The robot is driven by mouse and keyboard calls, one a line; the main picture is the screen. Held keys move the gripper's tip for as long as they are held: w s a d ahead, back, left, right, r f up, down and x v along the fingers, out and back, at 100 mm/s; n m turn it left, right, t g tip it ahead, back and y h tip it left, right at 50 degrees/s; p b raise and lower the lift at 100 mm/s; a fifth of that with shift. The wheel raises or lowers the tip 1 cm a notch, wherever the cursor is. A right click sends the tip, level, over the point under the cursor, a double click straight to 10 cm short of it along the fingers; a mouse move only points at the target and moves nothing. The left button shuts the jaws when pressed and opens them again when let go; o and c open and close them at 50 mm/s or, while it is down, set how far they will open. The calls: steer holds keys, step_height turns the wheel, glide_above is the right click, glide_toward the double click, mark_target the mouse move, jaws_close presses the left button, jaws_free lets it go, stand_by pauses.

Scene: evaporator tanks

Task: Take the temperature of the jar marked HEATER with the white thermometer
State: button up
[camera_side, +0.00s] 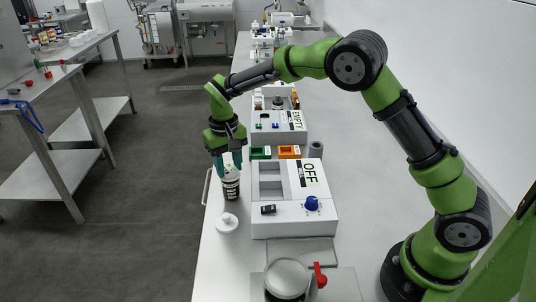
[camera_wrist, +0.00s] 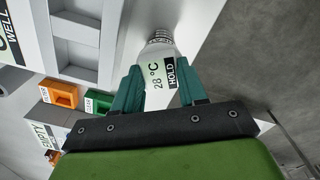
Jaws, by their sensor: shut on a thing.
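My gripper (camera_side: 230,160) is shut on the white thermometer (camera_wrist: 165,76), which sits between its teal fingers in the wrist view. The thermometer's face reads 28 °C with the word HOLD beside it. My gripper also shows in the wrist view (camera_wrist: 160,84). In the side view, a small jar with a dark, white-marked label (camera_side: 231,190) stands right below the fingers, near the bench's left edge. Its label is too small to read. In the wrist view, a ribbed end (camera_wrist: 160,37) shows past the thermometer; I cannot tell whether it touches the jar.
A white knobbed piece (camera_side: 227,222) lies in front of the jar. To the right stands a white box marked OFF (camera_side: 318,212) with a blue knob. Behind it are a green bin (camera_side: 260,153), an orange bin (camera_side: 289,152) and a box marked EMPTY (camera_side: 279,135).

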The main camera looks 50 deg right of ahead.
steer(key=shift+f, duration=0.2)
steer(key=o, duration=1.2)
